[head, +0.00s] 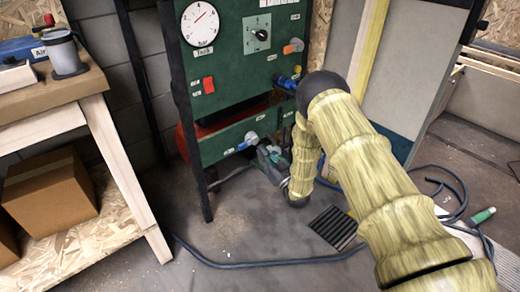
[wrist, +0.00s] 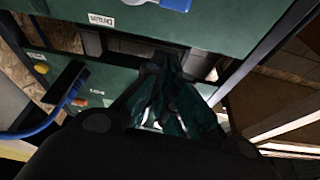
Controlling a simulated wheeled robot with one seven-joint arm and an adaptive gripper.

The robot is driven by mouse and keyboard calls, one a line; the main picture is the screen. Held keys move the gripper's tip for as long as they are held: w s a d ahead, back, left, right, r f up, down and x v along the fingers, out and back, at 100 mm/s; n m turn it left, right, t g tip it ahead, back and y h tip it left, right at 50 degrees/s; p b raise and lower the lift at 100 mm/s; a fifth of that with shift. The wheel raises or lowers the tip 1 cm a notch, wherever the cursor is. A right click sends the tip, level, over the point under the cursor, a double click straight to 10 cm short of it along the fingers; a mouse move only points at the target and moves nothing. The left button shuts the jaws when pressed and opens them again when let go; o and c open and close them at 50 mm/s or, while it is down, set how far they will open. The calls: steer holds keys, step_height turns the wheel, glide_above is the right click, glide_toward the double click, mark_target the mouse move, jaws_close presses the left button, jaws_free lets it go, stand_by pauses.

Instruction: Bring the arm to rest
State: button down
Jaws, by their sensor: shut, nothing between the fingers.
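My gripper (head: 266,156) is low in front of the green panel (head: 228,80), beside its lower part, at the end of my arm in yellowish ribbed sleeves. In the wrist view my gripper's fingers (wrist: 167,62) come together at the tips, shut with nothing held. They point toward the green panel, whose label reading "Drain" (wrist: 101,19) and a blue handle (wrist: 176,4) show at the top. In the head view a blue handle (head: 246,142) is just left of the gripper. I cannot tell the exact gap between gripper and panel.
A wooden bench (head: 75,92) with a tin (head: 64,52) stands left, a cardboard box (head: 50,188) below it. A hose (head: 262,264), a dark grate (head: 333,228) and a green-tipped item (head: 484,215) lie on the floor.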

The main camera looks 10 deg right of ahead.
steer(key=shift+f, duration=0.1)
stand_by(0.3)
steer(key=s+d+f+m+g+h, duration=0.2)
steer(key=s+d+f+g+h, duration=0.15)
steer(key=s+f, duration=0.75)
steer(key=s+d+f+m+g+h, duration=0.2)
steer(key=s+f+g+h, duration=0.3)
steer(key=s+f, duration=0.6)
steer(key=s+d+m+g+h, duration=0.15)
steer(key=s+g, duration=0.85)
steer(key=s, duration=2.3)
steer(key=s+r+p, duration=0.3)
steer(key=r+p, duration=3)
steer(key=shift+d+r+h, duration=0.15)
steer(key=shift+r+h, duration=0.15)
steer(key=c, duration=2.2)
jaws_free()
steer(key=shift+g, duration=0.25)
